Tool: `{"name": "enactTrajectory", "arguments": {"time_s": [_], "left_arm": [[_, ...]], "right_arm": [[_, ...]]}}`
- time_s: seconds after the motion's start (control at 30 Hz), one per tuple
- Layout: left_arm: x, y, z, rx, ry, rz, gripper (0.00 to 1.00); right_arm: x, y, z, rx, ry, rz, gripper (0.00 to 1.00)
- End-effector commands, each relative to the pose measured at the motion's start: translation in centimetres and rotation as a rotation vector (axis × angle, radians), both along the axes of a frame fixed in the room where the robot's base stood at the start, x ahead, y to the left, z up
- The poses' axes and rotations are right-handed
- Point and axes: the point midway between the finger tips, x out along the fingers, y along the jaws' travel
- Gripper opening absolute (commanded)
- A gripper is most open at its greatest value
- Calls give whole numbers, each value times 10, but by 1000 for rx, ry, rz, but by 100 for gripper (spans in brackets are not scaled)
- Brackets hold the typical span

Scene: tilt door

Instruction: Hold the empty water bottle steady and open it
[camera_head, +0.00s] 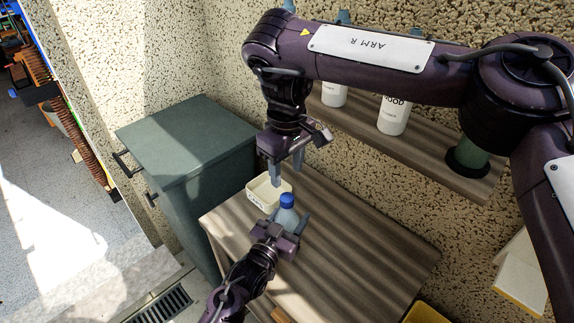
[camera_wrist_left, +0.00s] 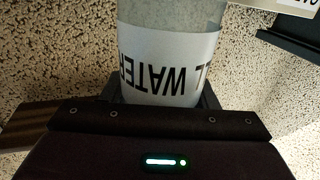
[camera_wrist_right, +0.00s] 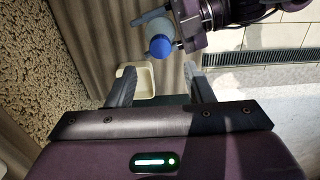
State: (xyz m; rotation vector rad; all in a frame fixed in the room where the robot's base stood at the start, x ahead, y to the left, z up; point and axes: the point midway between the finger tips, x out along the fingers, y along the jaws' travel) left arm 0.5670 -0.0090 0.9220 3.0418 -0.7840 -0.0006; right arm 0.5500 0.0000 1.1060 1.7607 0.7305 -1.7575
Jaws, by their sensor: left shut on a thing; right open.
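The water bottle (camera_head: 287,215) has a blue cap (camera_head: 287,200) and stands upright on or just above the wooden table. My left gripper (camera_head: 290,226) is shut on the bottle's body from the front. The left wrist view shows the bottle's white label (camera_wrist_left: 170,70) with the word WATER upside down between the fingers. My right gripper (camera_head: 287,172) is open and empty, pointing down above and slightly left of the cap. In the right wrist view the blue cap (camera_wrist_right: 160,47) lies beyond the open fingers (camera_wrist_right: 158,85), apart from them.
A cream tray (camera_head: 268,190) sits on the wooden table (camera_head: 375,245) just behind the bottle. A green cabinet (camera_head: 185,140) stands at the left. A wall shelf (camera_head: 440,157) with white bottles (camera_head: 393,115) is at the back right. The table's right part is clear.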

Motion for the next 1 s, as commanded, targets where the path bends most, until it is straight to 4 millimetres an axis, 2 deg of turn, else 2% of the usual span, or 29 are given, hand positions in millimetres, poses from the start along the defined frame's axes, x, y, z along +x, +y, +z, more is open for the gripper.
{"name": "enactTrajectory", "arguments": {"time_s": [0.3, 0.5, 0.67, 0.9, 1.0], "left_arm": [[0, 0, 0, 0, -1, 0, 0], [0, 0, 0, 0, 0, 0, 0], [0, 0, 0, 0, 0, 0, 0], [0, 0, 0, 0, 0, 0, 0], [0, 0, 0, 0, 0, 0, 0]], "right_arm": [[-1, 0, -46, 2, 6, -3, 47], [-1, 0, -69, 1, 3, -3, 47], [-1, 0, -76, 1, 1, -2, 47], [0, 0, -77, 1, -1, -1, 47], [0, 0, -77, 1, 0, -1, 34]]}}
